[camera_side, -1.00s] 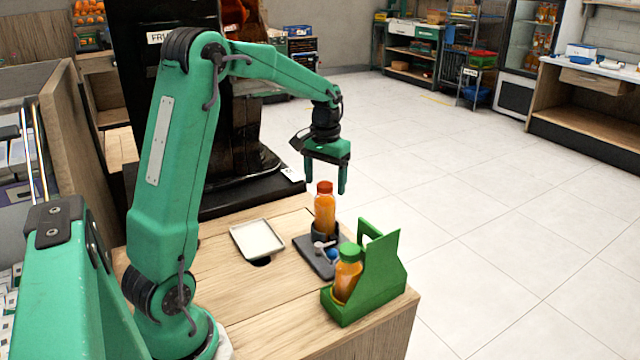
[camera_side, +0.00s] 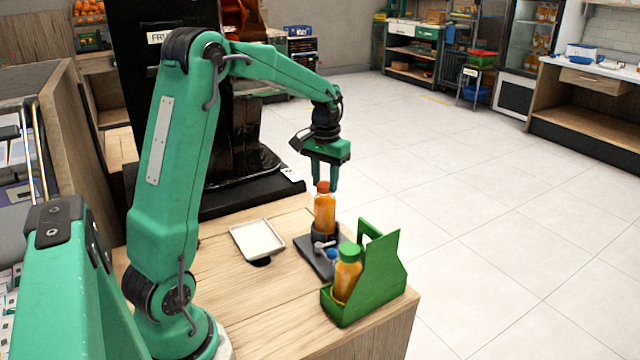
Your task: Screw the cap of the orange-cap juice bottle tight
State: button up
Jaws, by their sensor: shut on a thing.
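The orange-cap juice bottle (camera_side: 325,216) stands upright in a dark round holder (camera_side: 325,235) on a dark base plate (camera_side: 308,254). Its orange-red cap (camera_side: 323,187) is on top. My gripper (camera_side: 324,186) points straight down over the bottle, with its green fingers at either side of the cap and shut on it. Whether the cap's thread is tight cannot be seen.
A green carrier (camera_side: 377,280) with a green-capped juice bottle (camera_side: 347,272) stands close at the front right. A white tray (camera_side: 257,238) lies to the left on the wooden table (camera_side: 220,272). A small blue item and a grey handle sit on the base plate.

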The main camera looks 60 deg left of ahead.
jog(key=c, duration=0.4)
jog(key=shift+o, duration=0.2)
jog(key=m, duration=0.4)
jog(key=shift+m, duration=0.6)
jog(key=shift+m, duration=0.3)
jog(key=m, duration=0.2)
jog(key=shift+m, duration=1.3)
jog(key=m, duration=0.3)
jog(key=shift+m, duration=1.1)
